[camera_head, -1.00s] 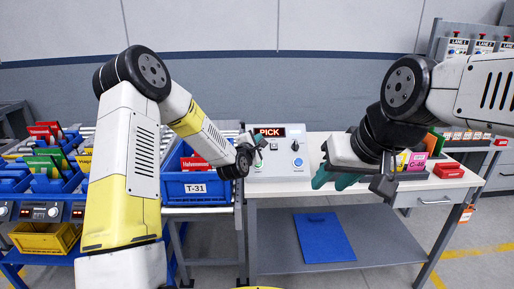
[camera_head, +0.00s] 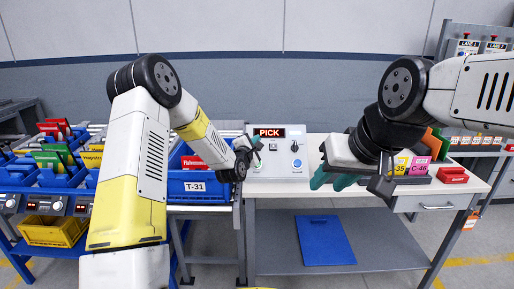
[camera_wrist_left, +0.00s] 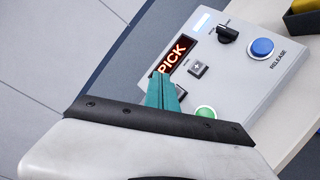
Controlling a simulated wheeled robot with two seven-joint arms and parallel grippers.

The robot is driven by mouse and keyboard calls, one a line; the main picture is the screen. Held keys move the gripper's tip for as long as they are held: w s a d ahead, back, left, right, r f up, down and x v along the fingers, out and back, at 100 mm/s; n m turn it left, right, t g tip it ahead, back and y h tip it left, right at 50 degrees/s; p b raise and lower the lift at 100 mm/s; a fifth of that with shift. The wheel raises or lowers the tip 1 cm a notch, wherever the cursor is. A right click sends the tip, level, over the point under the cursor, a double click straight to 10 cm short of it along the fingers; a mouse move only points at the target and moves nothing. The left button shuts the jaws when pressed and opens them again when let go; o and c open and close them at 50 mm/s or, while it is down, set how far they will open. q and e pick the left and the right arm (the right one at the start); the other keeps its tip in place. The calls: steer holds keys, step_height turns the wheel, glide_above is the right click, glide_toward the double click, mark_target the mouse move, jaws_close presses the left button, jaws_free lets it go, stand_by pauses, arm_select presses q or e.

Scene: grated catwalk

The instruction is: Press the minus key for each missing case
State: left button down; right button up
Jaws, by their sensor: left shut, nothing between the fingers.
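The grey control box (camera_head: 281,158) stands on the white table, with a lit PICK display (camera_head: 269,133). In the left wrist view the display (camera_wrist_left: 172,54) shows up close, with a plus key (camera_wrist_left: 198,69) beside it. Another dark key (camera_wrist_left: 181,90) is partly hidden by my left fingers; its sign cannot be read. My left gripper (camera_head: 257,143) is shut and empty over the box front; its teal tips (camera_wrist_left: 160,76) overlap the display's lower edge. I cannot tell whether they touch. My right gripper (camera_head: 334,180) hangs right of the box, fingers apart and empty.
The box also carries a green button (camera_wrist_left: 205,112), a black knob (camera_wrist_left: 228,34) and a blue RELEASE button (camera_wrist_left: 262,47). A blue T-31 tote (camera_head: 199,187) stands left. Colored cases (camera_head: 412,166) and a red case (camera_head: 452,175) lie right, near my right arm.

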arm_select(q)
steer(key=shift+w+f, duration=1.95)
stand_by(0.6)
steer(key=shift+w+f, duration=0.3)
steer(key=shift+w+f, duration=0.55)
steer(key=shift+f, duration=0.05)
stand_by(1.1)
stand_by(0.4)
steer(key=shift+s+r, duration=0.85)
steer(key=shift+r, duration=0.05)
steer(key=shift+s+r, duration=0.1)
steer(key=shift+s+r, duration=1.65)
steer(key=shift+s, duration=0.05)
